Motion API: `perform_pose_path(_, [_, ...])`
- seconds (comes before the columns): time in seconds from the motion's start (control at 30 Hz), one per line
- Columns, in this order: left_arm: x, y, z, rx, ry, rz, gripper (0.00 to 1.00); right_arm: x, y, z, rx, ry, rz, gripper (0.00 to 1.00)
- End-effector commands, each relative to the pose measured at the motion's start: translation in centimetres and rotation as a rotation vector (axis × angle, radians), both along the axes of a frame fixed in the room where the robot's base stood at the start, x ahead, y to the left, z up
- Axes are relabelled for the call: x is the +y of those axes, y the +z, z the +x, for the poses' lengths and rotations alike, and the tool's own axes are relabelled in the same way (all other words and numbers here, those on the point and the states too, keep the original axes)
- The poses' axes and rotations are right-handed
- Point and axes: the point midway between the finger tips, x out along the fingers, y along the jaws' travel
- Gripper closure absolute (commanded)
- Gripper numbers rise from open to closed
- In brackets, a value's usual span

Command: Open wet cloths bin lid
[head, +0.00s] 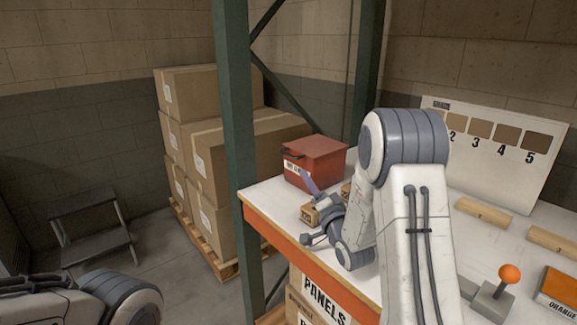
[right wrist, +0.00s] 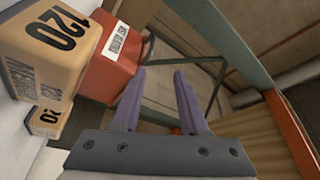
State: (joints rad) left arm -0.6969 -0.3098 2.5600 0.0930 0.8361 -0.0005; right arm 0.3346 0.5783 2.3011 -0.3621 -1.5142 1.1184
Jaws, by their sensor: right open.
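The wet cloths bin is a red box (head: 302,178) with a white label, at the far left end of the white shelf. Its red lid (head: 316,146) looks shut, with a dark handle (head: 292,154) on its left edge. My right gripper (head: 306,180) is in front of the bin, its purple fingers pointing up towards it. In the right wrist view the fingers (right wrist: 158,82) are open with nothing between them. The bin (right wrist: 106,75) is just left of them there, its dark handle (right wrist: 150,46) beyond the fingertips. My left gripper is out of view.
Tan blocks marked 120 (right wrist: 55,40) stand beside the right gripper. A green rack post (head: 236,120) rises left of the bin, and the shelf has an orange front edge (head: 290,250). Stacked cartons (head: 205,135) stand behind the post. An orange-knobbed lever (head: 509,274) is at right.

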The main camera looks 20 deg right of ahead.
Motion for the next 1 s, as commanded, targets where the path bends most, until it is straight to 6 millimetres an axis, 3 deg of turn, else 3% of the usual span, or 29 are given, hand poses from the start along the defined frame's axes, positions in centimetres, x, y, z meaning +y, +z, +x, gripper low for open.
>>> perform_pose_path(0.17, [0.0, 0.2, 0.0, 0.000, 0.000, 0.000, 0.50, -0.4, 0.2, 1.2, -0.023, 0.001, 0.014, 0.56])
perform_pose_path(0.7, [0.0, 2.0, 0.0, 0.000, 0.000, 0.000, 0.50, 0.1, 0.3, 12.4, -0.022, 0.001, 0.011, 0.56])
perform_pose_path(1.0, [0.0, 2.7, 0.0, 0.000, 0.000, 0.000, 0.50, 0.1, 1.1, 16.1, -0.020, 0.000, 0.011, 0.56])
